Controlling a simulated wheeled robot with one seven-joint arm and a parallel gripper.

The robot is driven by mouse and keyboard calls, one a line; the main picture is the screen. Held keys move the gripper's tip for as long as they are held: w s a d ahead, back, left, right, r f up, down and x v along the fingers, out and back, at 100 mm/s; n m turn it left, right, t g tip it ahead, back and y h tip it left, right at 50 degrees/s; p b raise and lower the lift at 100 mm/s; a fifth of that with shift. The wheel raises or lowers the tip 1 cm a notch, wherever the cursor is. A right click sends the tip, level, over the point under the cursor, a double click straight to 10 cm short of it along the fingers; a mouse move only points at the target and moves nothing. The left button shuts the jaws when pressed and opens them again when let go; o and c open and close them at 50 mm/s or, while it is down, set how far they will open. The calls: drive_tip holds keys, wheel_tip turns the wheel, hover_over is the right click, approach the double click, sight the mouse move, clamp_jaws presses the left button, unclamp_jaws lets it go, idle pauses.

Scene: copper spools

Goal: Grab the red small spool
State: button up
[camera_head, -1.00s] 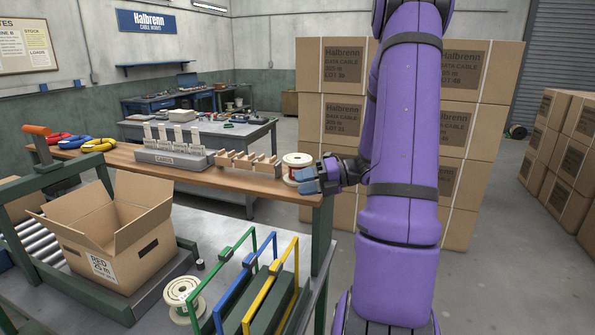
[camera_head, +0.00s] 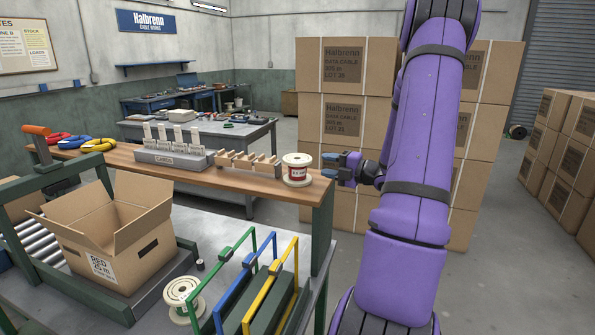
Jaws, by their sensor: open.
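A small spool (camera_head: 297,171) with pale flanges and a red-and-white label stands upright at the right end of the wooden shelf (camera_head: 228,181). My gripper (camera_head: 329,166) is just to the right of this spool, its blue-tipped fingers apart and pointing left toward it. Nothing is between the fingers, and a small gap shows between them and the spool.
A wooden slotted rack (camera_head: 247,166) and a grey card holder (camera_head: 172,157) stand left of the spool on the shelf. An open carton marked RED (camera_head: 103,267) sits below. Green, blue and yellow (camera_head: 270,300) rails stand front centre. Stacked cartons (camera_head: 342,120) rise behind my arm.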

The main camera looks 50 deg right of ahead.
sight(310, 163)
drive_tip(key=shift+f+x, duration=0.1)
drive_tip(key=shift+x, duration=1.2)
drive_tip(key=shift+f+x, duration=0.15)
drive_tip(key=shift+x, duration=1.2)
clamp_jaws()
